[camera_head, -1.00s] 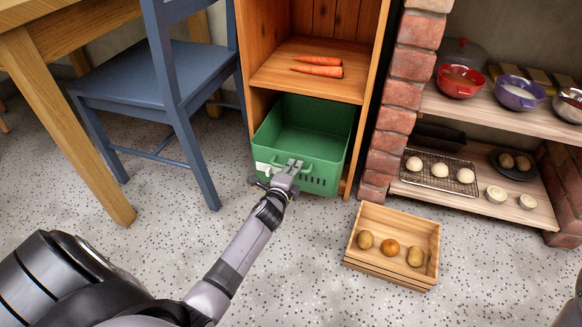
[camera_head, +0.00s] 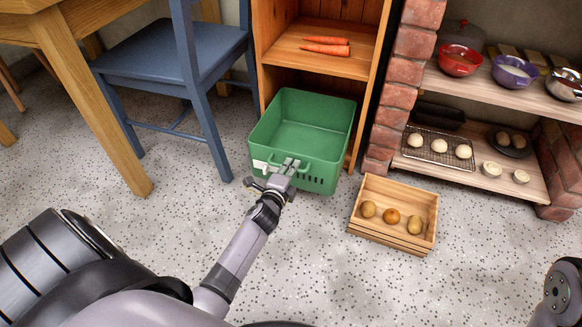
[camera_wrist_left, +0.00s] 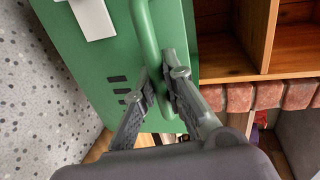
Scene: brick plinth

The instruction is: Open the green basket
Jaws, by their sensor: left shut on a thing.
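The green basket (camera_head: 302,138) is an open-topped, empty bin at the bottom of the wooden shelf unit. It stands pulled forward, its front well out from the unit over the floor. My left gripper (camera_head: 287,168) is at its front wall and shut on the basket's handle. In the left wrist view, the green handle (camera_wrist_left: 146,35) runs between the two fingers of the left gripper (camera_wrist_left: 160,78), with the basket's front wall (camera_wrist_left: 85,62) behind. My right gripper is out of view; only a part of my right arm shows at the lower right edge.
Carrots (camera_head: 326,47) lie on the shelf (camera_head: 290,58) above the basket. A wooden crate (camera_head: 392,240) with potato-like items stands on the floor to the right. A brick pillar (camera_head: 398,95) borders the unit on the right. A blue chair (camera_head: 165,55) and wooden table (camera_head: 95,110) stand left.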

